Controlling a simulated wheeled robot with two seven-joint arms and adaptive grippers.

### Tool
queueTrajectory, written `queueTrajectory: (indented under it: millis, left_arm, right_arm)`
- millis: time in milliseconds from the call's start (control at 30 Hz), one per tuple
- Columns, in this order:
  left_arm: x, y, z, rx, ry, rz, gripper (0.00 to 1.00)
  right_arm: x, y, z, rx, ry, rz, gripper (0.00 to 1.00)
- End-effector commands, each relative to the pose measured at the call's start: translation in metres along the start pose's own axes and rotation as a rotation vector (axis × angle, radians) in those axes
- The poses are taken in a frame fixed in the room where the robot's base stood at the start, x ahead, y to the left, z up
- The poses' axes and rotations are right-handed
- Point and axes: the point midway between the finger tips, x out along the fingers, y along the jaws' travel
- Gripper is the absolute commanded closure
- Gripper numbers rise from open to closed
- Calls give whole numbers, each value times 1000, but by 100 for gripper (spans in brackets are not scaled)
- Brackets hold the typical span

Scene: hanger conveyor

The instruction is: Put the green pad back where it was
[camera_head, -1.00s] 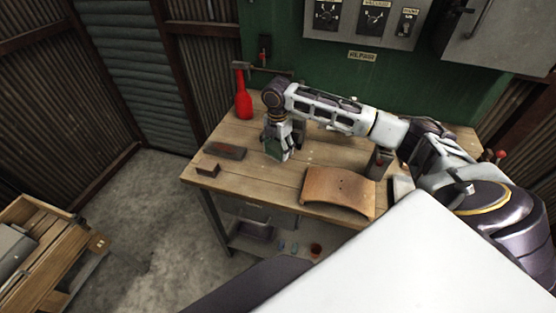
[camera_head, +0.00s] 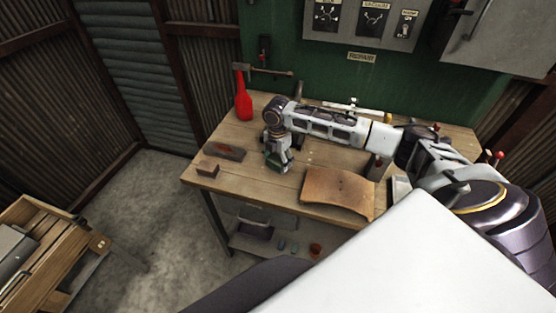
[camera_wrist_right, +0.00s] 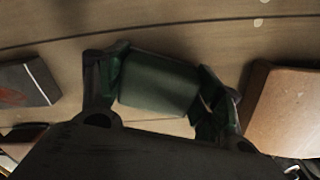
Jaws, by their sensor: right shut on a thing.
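The green pad (camera_wrist_right: 158,84) is a dark green block between the fingers of my right gripper (camera_head: 278,164), which is shut on it. In the head view the gripper points down over the left-middle part of the wooden workbench (camera_head: 310,158). The fingers hide most of the pad there. The wrist view shows one finger at each side of the pad, with bench planks behind it. I cannot tell whether the pad touches the bench. My left gripper is not in view.
A dark block with red marking (camera_head: 225,151) and a small brown block (camera_head: 208,167) lie left of the gripper. A curved brown panel (camera_head: 338,190) lies to its right. A red bottle (camera_head: 243,100) stands at the back left.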

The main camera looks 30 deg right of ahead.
Motion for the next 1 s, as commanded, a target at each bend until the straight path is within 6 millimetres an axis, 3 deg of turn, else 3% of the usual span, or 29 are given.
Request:
queueTrajectory:
  millis: [500, 533, 600, 700, 1000]
  left_arm:
    - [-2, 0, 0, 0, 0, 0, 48]
    - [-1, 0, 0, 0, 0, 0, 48]
    - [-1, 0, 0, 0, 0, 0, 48]
    - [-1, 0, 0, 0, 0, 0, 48]
    - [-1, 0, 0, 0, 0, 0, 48]
  right_arm:
    - [6, 0, 0, 0, 0, 1, 72]
    - [6, 0, 0, 0, 0, 2, 31]
    - [6, 0, 0, 0, 0, 2, 22]
    - [6, 0, 0, 0, 0, 2, 12]
    - [6, 0, 0, 0, -1, 2, 12]
